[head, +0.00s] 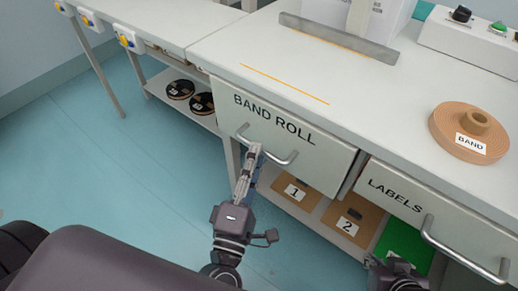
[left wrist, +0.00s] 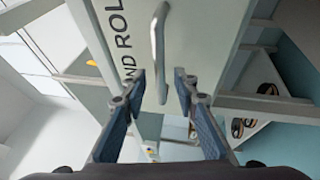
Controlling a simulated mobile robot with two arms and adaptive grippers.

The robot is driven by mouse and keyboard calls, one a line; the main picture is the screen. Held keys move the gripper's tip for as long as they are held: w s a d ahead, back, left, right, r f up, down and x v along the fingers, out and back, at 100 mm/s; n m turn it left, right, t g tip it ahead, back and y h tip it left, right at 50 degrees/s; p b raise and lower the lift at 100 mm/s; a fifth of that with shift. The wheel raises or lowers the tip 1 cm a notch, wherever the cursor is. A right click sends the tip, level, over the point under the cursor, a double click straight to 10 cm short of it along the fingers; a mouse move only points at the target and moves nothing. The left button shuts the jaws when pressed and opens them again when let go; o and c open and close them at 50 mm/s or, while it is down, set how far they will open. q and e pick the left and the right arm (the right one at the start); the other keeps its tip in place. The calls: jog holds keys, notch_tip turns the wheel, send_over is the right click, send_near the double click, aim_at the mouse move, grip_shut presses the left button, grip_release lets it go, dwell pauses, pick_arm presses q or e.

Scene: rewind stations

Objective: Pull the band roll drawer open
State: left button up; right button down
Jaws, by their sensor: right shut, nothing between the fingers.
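The band roll drawer (head: 310,152) has a pale front lettered "BAND ROLL" and sits under the white worktop; its front looks closed against the bench. Its metal bar handle (head: 281,160) also shows in the left wrist view (left wrist: 158,45). My right gripper (head: 392,268) is low at the right, in front of the labels drawer, shut and empty.
The labels drawer (head: 400,199) with its own handle (head: 460,255) is to the right. A tan band roll (head: 470,130) lies on the worktop (head: 300,60). Numbered boards (head: 350,222) and black reels (head: 202,103) lie on lower shelves. The blue floor at left is clear.

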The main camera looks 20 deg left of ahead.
pick_arm(q)
jog(key=shift+w+r, duration=0.2)
jog(key=shift+w, duration=1.1)
grip_shut()
